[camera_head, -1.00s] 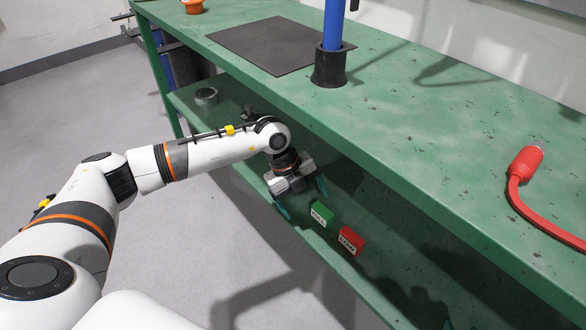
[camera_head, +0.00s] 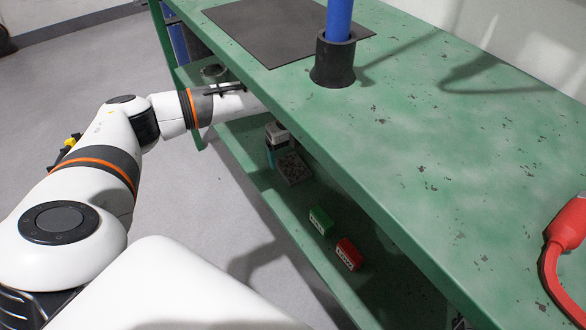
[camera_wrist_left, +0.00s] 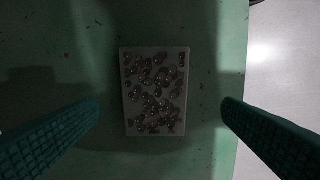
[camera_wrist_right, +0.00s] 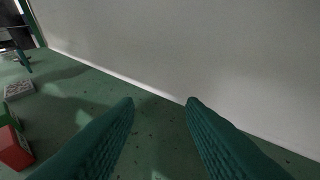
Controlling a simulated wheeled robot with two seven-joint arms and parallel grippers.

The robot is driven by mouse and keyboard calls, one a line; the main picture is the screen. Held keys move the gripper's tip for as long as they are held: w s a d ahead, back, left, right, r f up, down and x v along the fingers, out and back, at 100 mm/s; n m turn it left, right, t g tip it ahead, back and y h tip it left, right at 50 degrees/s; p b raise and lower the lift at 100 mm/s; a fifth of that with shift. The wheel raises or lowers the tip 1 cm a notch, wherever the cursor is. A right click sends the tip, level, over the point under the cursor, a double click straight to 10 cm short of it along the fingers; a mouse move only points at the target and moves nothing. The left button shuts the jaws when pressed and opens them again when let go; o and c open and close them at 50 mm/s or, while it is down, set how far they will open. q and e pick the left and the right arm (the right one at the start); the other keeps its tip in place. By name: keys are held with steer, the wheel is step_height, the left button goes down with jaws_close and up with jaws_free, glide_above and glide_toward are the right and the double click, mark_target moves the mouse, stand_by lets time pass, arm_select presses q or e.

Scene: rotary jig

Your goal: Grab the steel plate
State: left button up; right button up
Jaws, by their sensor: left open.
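The steel plate (camera_head: 293,168) is a grey rectangle with dark round spots, lying flat on the green lower shelf under the tabletop. In the left wrist view, the whole plate (camera_wrist_left: 156,92) shows upright in the picture between the fingers. My left gripper (camera_head: 274,150) is open above the plate, with one teal finger on each side and clear gaps to it; it holds nothing. The tabletop partly hides this gripper in the head view. My right gripper (camera_wrist_right: 160,102) has its fingers apart and empty, far from the plate (camera_wrist_right: 18,90), near a pale wall.
A green block (camera_head: 320,221) and a red block (camera_head: 349,254) lie on the lower shelf nearer me. The green tabletop (camera_head: 440,150) overhangs the shelf. On it stand a black holder (camera_head: 333,62) with a blue tube, a dark mat (camera_head: 270,35) and a red cabled item (camera_head: 568,225).

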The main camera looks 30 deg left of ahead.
mark_target(293, 167)
arm_select(q)
steer(key=f, duration=0.1)
steer(key=f+b, duration=0.1)
steer(key=f, duration=0.1)
steer(key=shift+w+d+f, duration=0.15)
steer(key=shift+w+f, duration=0.1)
steer(key=shift+f, duration=0.5)
arm_select(e)
step_height(293, 167, up, 6)
steer(key=w+a+t+y, duration=0.1)
steer(key=t, duration=0.3)
steer(key=shift+w+a, duration=0.25)
steer(key=shift+w, duration=0.1)
arm_select(q)
steer(key=shift+c, duration=0.2)
steer(key=shift+r, duration=0.1)
steer(key=c, duration=1.5)
